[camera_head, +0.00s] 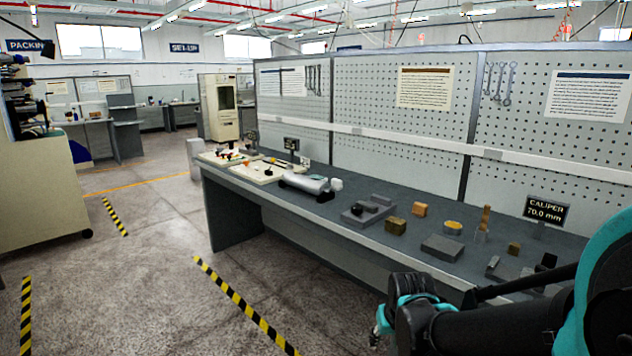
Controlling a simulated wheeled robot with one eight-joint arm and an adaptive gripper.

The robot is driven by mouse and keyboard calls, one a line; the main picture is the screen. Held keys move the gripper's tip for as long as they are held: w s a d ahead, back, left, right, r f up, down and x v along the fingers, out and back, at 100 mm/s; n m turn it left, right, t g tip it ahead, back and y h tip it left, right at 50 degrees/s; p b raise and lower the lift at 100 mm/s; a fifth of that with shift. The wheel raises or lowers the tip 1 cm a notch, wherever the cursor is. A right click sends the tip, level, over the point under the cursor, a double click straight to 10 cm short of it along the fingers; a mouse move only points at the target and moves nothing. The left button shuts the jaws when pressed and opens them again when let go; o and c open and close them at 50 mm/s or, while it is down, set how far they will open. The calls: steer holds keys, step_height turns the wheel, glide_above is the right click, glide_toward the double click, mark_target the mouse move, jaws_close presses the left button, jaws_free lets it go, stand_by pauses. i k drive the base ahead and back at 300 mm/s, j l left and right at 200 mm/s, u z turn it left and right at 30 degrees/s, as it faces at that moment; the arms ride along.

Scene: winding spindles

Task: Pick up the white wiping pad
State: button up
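A small white block (336,184) stands on the grey workbench (385,245), just right of a silver cylinder. It may be the white wiping pad, but it is too small to tell. My gripper (378,338) is low in the picture, in front of the bench's front edge and well apart from the white block. Only a small part of the gripper shows beyond my dark and teal arm, and its fingers are too small to tell open from shut.
The silver cylinder (305,183) lies on dark supports. White boards (262,172) with small parts lie at the bench's far left end. Grey blocks (442,247) and brass-coloured blocks (396,226) stand nearer. A pegboard wall (400,130) backs the bench.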

mark_target(337, 184)
steer(key=i+j+z, duration=0.2)
steer(key=i+j, duration=0.15)
steer(key=i+j+z, duration=0.15)
steer(key=i+j, duration=0.2)
steer(key=j, duration=0.3)
